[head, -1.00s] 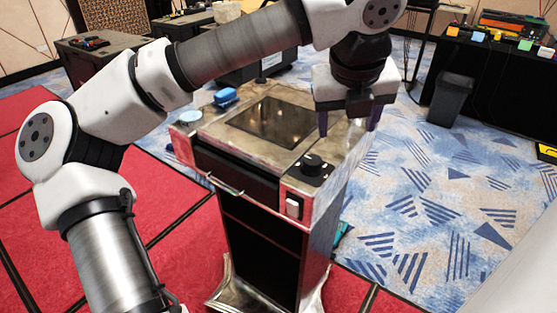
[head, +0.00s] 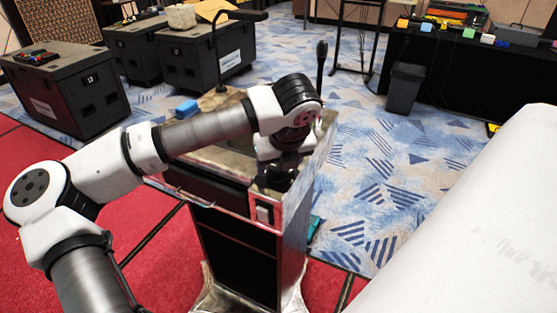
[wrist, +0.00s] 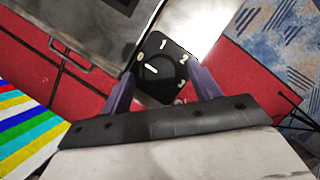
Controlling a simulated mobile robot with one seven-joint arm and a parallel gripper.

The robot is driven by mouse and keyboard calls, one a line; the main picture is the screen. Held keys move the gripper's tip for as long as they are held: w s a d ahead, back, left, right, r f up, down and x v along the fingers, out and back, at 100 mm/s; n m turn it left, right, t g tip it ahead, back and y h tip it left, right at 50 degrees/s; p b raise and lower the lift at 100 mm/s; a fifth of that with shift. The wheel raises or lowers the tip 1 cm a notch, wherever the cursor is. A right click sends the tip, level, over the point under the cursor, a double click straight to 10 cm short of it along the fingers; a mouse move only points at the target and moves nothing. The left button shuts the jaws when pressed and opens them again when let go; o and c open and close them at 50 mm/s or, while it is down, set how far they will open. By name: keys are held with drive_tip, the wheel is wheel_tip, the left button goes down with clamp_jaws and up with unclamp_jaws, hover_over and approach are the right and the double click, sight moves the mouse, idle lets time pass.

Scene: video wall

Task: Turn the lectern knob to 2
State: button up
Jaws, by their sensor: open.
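The lectern (head: 293,222) stands in the middle of the head view, with a worn metal top and a dark front. In the wrist view its black knob (wrist: 158,73) sits on a dark dial plate with white numerals; 1, 2 and 3 are readable. My gripper (wrist: 161,70) is open, with one purple finger on each side of the knob; contact is unclear. In the head view my arm hides the knob and the fingers.
A white switch (head: 264,213) is on the lectern's front near the knob. Dark cases (head: 66,88) stand behind left, a bin (head: 405,88) behind right. Patterned carpet lies open to the right.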

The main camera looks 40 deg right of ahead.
drive_tip(key=shift+w+f, duration=0.15)
drive_tip(key=shift+f, duration=0.25)
drive_tip(key=shift+c, duration=0.3)
drive_tip(key=c, duration=0.9)
